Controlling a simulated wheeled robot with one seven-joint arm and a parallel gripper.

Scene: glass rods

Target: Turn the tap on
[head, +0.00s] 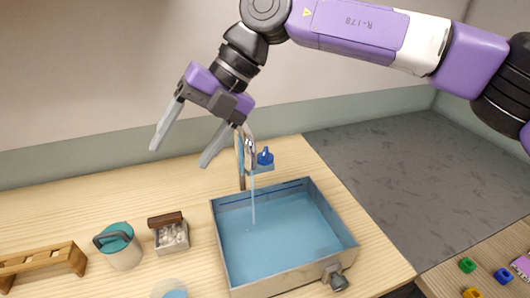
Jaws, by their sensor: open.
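The tap (250,152) stands at the back of a metal basin (346,247) on the wooden worktop. A thin stream of water (253,205) falls from its spout into the blue water in the basin. A blue knob (265,156) sits just right of the spout. My gripper (181,148) is open and empty, above and to the left of the tap, with its fingers pointing down and left. Part of the tap's top is close to or behind my gripper, so I cannot tell whether they touch.
A white jug with a teal top (121,248), a small box with a brush (171,235) and a wooden rack (45,262) stand left of the basin. A drain valve (336,277) sticks out at the basin's front. Coloured blocks (467,265) lie on another table at right.

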